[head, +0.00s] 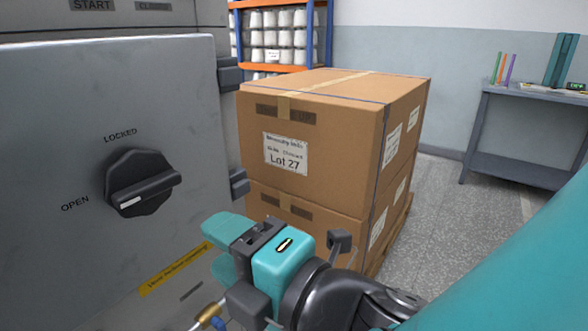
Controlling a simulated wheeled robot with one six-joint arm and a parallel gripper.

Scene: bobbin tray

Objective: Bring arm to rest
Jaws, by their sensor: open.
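My gripper (216,246) is in the lower middle of the head view, with teal fingers pointing left toward the grey machine door (60,240). Its fingers are apart and I see nothing between them. The black rotary knob (142,183) on the door is up and to the left of the gripper, apart from it. The knob's white mark points toward the OPEN label. My arm runs from the gripper to the lower right corner; part of it is cut off by the frame.
Stacked cardboard boxes (310,150) stand close behind the gripper. A blue and orange shelf (318,40) with white bobbins is at the back. A grey table (520,100) stands at the right. Grey floor (436,210) is clear between the boxes and the table.

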